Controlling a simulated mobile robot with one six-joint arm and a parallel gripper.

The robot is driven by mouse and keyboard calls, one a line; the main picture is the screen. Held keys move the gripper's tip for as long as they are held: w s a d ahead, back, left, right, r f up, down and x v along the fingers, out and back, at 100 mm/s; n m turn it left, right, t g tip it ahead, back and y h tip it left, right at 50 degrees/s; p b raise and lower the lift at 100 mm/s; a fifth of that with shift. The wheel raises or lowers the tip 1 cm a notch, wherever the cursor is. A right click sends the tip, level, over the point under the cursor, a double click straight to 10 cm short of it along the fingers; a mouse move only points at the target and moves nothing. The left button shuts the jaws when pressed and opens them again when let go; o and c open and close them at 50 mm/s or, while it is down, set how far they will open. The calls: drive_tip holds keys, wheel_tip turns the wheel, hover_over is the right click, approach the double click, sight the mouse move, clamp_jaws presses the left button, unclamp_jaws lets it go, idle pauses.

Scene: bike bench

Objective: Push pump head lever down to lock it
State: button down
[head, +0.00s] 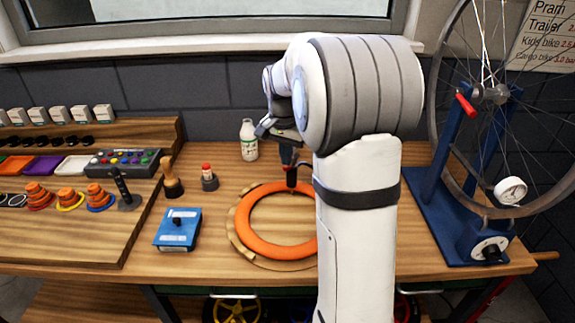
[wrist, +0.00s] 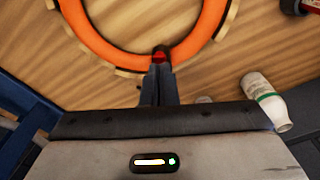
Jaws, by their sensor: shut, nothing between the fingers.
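The pump head (head: 292,178) is a small dark upright piece at the far right part of an orange ring (head: 253,243). My gripper (head: 289,160) is above it with fingers pointing down, and in the head view they look close to its top. In the wrist view my gripper (wrist: 161,66) is shut, with nothing held. A small red part (wrist: 161,55), which looks like the lever, shows right at the fingertips, at the inner edge of the orange ring (wrist: 97,42). The fingers hide most of the pump head, so I cannot tell the lever's angle or whether they touch it.
The orange ring lies on a round wooden support on the bench (head: 205,262). A white bottle (head: 249,140) stands behind. A blue box (head: 178,230) and a red-topped pot (head: 209,178) are left. A blue wheel stand (head: 448,200) with a gauge (head: 510,190) is right.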

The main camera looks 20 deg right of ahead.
wheel_tip(320, 180, down, 2)
drive_tip(key=shift+f+b, duration=0.15)
drive_tip(key=shift+b, duration=0.5)
drive_tip(key=shift+a, duration=0.1)
drive_tip(key=shift+s+a+r, duration=0.3)
drive_tip(key=shift+s+a, duration=0.2)
drive_tip(key=shift+a, duration=0.05)
drive_tip(key=shift+s+a+r, duration=0.3)
drive_tip(key=shift+s+a, duration=0.15)
drive_tip(key=shift+a, duration=0.05)
wheel_tip(320, 180, up, 8)
drive_tip(key=shift+s+a+p, duration=0.25)
drive_tip(key=shift+a+p, duration=0.05)
drive_tip(key=shift+a, duration=0.05)
drive_tip(key=shift+f, duration=0.15)
